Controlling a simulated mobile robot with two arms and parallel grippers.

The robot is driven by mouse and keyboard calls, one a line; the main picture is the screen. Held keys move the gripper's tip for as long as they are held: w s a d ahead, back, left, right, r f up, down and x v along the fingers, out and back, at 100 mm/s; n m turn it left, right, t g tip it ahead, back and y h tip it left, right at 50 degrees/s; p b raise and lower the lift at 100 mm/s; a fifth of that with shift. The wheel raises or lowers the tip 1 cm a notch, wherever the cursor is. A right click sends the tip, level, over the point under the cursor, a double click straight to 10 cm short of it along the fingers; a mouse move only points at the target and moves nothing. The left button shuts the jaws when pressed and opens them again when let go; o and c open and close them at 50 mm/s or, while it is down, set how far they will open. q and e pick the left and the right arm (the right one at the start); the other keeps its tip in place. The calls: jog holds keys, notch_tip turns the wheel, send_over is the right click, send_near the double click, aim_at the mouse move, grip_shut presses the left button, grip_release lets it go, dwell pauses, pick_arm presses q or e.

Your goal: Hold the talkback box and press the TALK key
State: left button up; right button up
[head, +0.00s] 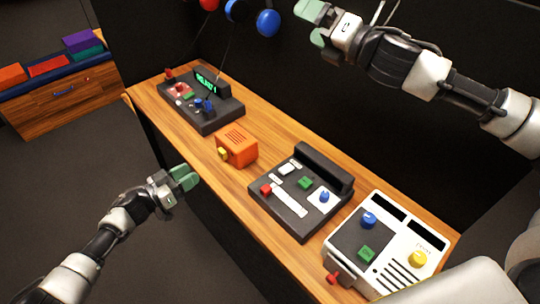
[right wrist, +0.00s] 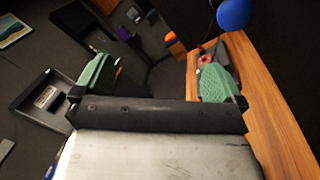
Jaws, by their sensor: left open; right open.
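The small orange box (head: 238,146) with dark slots on top looks like the talkback box. It sits on the wooden bench between two dark panels. A yellow key (head: 222,154) sticks out of its left-facing side; no lettering on it is readable. My left gripper (head: 184,178) is open and empty, in front of the bench edge and to the lower left of the box, apart from it. My right gripper (head: 312,22) is open and empty, high up over the back of the bench, far from the box. Its spread green fingers also show in the right wrist view (right wrist: 155,78).
The bench (head: 262,182) also carries a dark panel with a green display (head: 203,104), a dark keyed panel (head: 302,192) and a white console (head: 392,240). Blue and red balls (head: 268,22) hang near the right gripper. A wooden cabinet (head: 62,95) stands at left.

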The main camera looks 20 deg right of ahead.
jog(key=a+f+n+g+h, duration=0.1)
jog(key=a+f+n, duration=0.15)
jog(key=f, duration=0.55)
jog(key=a+f+n+g+h, duration=0.1)
jog(key=a+f, duration=0.2)
jog(key=f, duration=0.5)
jog(key=n+g+h, duration=0.2)
jog(key=n, duration=0.2)
send_near(248, 148)
jog(key=shift+w+a+r, duration=0.15)
jog(key=shift+a, duration=0.1)
jog(key=x, duration=1)
jog(key=shift+w+f, duration=0.2)
jog(key=shift+w, duration=0.05)
pick_arm(q)
jog(key=shift+c, duration=0.4)
pick_arm(e)
jog(key=c, duration=0.8)
pick_arm(q)
grip_shut()
pick_arm(e)
jog(key=shift+h, duration=0.3)
